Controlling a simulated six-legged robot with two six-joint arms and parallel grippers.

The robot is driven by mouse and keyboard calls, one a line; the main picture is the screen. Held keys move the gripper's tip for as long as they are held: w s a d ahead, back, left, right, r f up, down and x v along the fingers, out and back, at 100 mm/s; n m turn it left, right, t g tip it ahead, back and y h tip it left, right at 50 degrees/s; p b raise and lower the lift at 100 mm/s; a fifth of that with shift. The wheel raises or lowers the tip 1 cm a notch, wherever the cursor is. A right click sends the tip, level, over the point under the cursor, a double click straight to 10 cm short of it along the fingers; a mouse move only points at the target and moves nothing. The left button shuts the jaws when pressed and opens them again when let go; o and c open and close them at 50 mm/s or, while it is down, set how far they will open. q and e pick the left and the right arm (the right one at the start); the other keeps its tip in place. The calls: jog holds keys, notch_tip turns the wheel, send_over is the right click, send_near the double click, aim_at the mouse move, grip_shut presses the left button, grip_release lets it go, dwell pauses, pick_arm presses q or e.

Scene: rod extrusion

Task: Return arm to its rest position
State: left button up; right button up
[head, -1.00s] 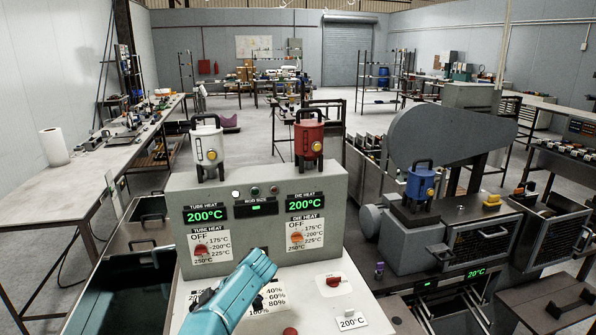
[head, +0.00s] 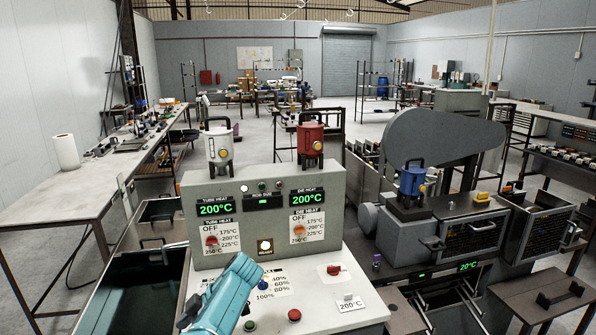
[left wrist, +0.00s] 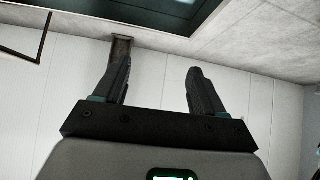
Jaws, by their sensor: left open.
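My left gripper (left wrist: 158,68) shows in the left wrist view. Its two dark fingers stand well apart with nothing between them. In the head view a teal link of my arm (head: 225,295) comes in at the bottom, left of centre, in front of the grey control console (head: 265,180). I cannot make out its fingertips there. It covers part of the console's sloping white panel (head: 325,285). My right gripper is in neither view now.
A white canister (head: 218,146) and a red one (head: 311,140) stand on the console, whose displays read 200°C. A dark machine with a blue canister (head: 412,178) is at right. A long bench (head: 60,190) runs along the left. Open floor lies behind.

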pick_arm(q)
jog(key=w+a+f+m+t+y+b, duration=0.1)
jog(key=a+f+m+t+y+b, duration=0.2)
jog(key=a+f, duration=0.4)
jog(key=a+f+m+t+y+b, duration=0.1)
jog(key=a+f+m+t+y, duration=0.3)
jog(key=a, duration=0.5)
jog(key=s+d+f+m+t+h+b, duration=0.1)
jog(key=s+d+f+m+h, duration=0.55)
jog(key=d+f, duration=0.25)
jog(key=s+d+f+m+t+h, duration=0.2)
jog(key=s+d+f+m+h, duration=0.4)
jog(key=d+f, duration=0.25)
jog(key=s+d+f+g+h, duration=0.1)
jog(key=s+d+g+h, duration=0.2)
jog(key=s+d, duration=0.3)
jog(key=s+d+g+h, duration=0.4)
jog(key=s+d, duration=0.1)
jog(key=s, duration=0.9)
jog(key=shift+d+f, duration=0.4)
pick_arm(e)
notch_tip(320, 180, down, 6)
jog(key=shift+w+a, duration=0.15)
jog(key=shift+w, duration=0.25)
